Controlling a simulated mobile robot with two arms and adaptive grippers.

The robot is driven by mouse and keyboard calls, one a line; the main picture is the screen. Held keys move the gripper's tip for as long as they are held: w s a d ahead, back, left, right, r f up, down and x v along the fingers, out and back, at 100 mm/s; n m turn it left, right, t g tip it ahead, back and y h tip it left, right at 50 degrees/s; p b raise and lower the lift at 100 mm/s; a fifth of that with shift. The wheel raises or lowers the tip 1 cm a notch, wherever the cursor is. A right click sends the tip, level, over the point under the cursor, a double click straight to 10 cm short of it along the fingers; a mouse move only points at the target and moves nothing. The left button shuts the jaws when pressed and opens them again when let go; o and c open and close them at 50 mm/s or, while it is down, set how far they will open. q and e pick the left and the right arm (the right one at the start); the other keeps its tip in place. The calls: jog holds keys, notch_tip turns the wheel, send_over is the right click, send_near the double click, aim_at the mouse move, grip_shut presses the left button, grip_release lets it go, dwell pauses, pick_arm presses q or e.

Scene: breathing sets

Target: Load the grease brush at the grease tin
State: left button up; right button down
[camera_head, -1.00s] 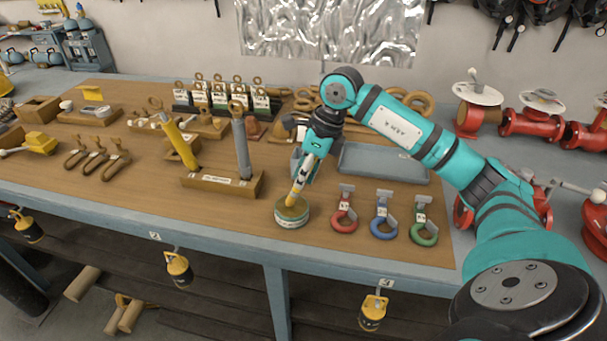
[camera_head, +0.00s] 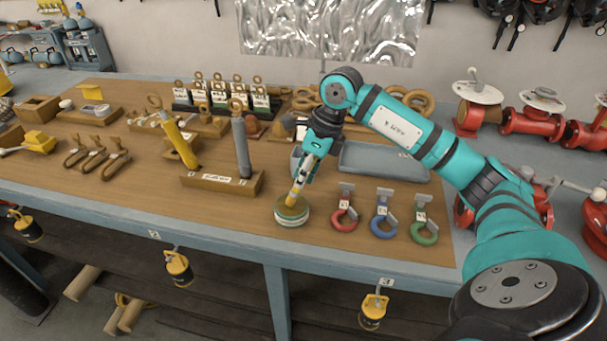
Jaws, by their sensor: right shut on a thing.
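The grease tin (camera_head: 292,215) is a low round tin with a pale banded side, standing near the front edge of the wooden bench top. My right gripper (camera_head: 311,165) is above it and shut on the grease brush (camera_head: 298,187), a slim tool with a yellowish lower part. The brush points down, slightly tilted, and its lower end is at the tin's top. I cannot tell how deep the tip sits in the tin. My left gripper does not show.
Red, blue and green shackle-like rings (camera_head: 383,227) lie just right of the tin. A wooden block (camera_head: 222,181) with a yellow and a grey cylinder stands to the left. Bare bench top lies left of the tin.

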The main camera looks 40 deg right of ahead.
jog(key=shift+r+p, duration=2.35)
jog(key=shift+r, duration=1.15)
jog(key=shift+f, duration=0.1)
